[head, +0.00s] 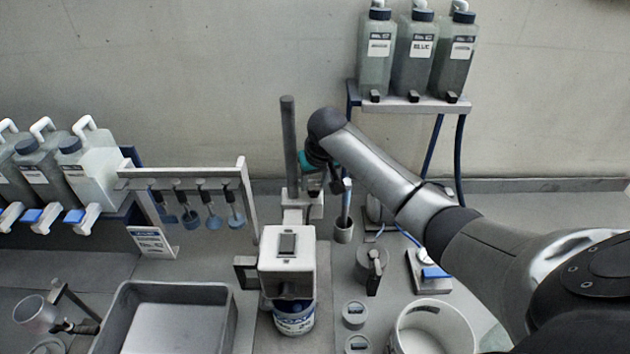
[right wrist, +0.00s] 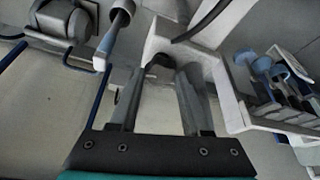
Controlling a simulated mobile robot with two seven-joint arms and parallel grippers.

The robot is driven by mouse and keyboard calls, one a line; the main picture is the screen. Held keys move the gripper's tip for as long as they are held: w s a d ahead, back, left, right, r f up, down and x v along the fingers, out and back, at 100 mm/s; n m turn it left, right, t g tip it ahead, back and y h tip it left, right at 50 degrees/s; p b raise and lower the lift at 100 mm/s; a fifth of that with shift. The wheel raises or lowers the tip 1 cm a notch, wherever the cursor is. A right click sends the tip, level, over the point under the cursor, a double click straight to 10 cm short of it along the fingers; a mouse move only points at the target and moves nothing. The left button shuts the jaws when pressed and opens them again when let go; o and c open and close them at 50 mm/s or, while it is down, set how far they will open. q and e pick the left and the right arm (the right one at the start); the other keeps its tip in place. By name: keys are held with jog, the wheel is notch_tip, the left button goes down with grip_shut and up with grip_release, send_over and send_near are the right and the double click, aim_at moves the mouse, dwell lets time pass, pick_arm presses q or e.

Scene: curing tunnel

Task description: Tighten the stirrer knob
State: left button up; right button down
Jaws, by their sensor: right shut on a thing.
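The stirrer has a grey upright post (head: 289,140), a light clamp block (head: 298,200) low on it and a white head (head: 287,262) over a blue-and-white can (head: 294,318). My right gripper (head: 315,188) is beside the post at the clamp block, partly hidden by its own wrist. In the right wrist view, the fingers of my right gripper (right wrist: 158,72) are closed around a small dark knob (right wrist: 158,61) on a white block (right wrist: 172,42). The fingers hide the knob's sides. My left gripper is out of view.
A rack (head: 185,172) of hanging paddles stands left of the post. A grey tray (head: 230,335) and white bucket (head: 470,325) are in front. Bottles (head: 415,60) stand on a shelf behind my right arm. A cup holding a blue-handled tool (head: 344,232) is close to the gripper.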

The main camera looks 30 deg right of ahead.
jog(key=shift+a+m+g+h, duration=0.1)
jog(key=shift+m+g+h, duration=0.3)
jog(key=shift+m, duration=1.1)
jog(key=shift+c, duration=1.8)
grip_release()
jog(key=shift+r, duration=0.1)
